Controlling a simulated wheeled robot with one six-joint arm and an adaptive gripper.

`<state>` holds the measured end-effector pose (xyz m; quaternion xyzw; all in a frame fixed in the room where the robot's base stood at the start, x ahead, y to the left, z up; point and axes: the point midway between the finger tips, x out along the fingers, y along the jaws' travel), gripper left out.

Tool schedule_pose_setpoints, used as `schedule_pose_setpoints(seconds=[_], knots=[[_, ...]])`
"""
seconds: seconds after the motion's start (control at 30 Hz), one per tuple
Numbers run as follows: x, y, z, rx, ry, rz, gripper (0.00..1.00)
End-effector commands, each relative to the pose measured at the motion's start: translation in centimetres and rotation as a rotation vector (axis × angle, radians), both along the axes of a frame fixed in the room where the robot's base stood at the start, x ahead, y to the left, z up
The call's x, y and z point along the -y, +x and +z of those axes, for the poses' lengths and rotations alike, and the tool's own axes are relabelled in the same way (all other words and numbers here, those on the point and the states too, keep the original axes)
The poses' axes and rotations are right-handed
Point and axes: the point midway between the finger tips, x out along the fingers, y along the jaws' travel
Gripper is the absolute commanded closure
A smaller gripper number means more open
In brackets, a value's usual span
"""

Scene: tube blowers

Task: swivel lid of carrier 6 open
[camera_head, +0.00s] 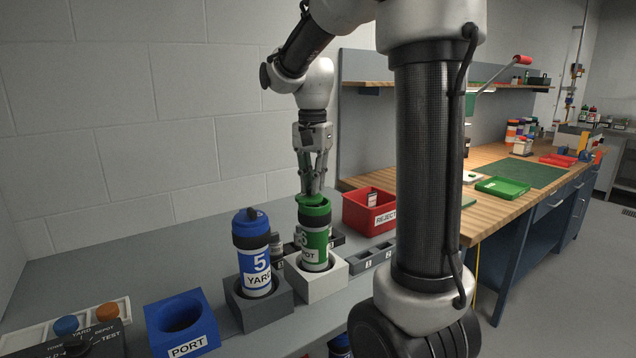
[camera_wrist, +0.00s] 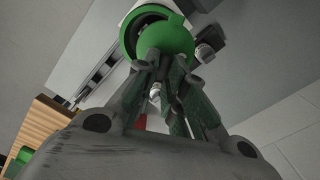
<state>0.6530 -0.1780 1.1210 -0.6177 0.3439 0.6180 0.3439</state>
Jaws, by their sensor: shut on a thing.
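Carrier 6 is the green-and-white tube (camera_head: 314,243) standing upright in a white square holder (camera_head: 318,284); part of its number shows at the left of its label. Its green lid (camera_head: 314,203) is on top. My gripper (camera_head: 313,190) points down from above, its fingers shut at the lid. In the wrist view the green lid (camera_wrist: 165,36) lies at the fingertips (camera_wrist: 165,62); the fingers hide part of it.
A blue carrier 5 (camera_head: 256,262) stands in a dark holder just left. A blue PORT cup (camera_head: 182,325) is at the front left. A red REJECT bin (camera_head: 368,212) is close behind right. My arm blocks the right middle.

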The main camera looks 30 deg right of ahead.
Motion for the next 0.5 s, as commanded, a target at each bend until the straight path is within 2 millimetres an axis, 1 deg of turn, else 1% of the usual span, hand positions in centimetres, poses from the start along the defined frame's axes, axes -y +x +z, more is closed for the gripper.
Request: schedule_pose_setpoints(seconds=[0.5], knots=[[-2.1, 2.0, 0.0, 0.001, -0.001, 0.492, 1.00]])
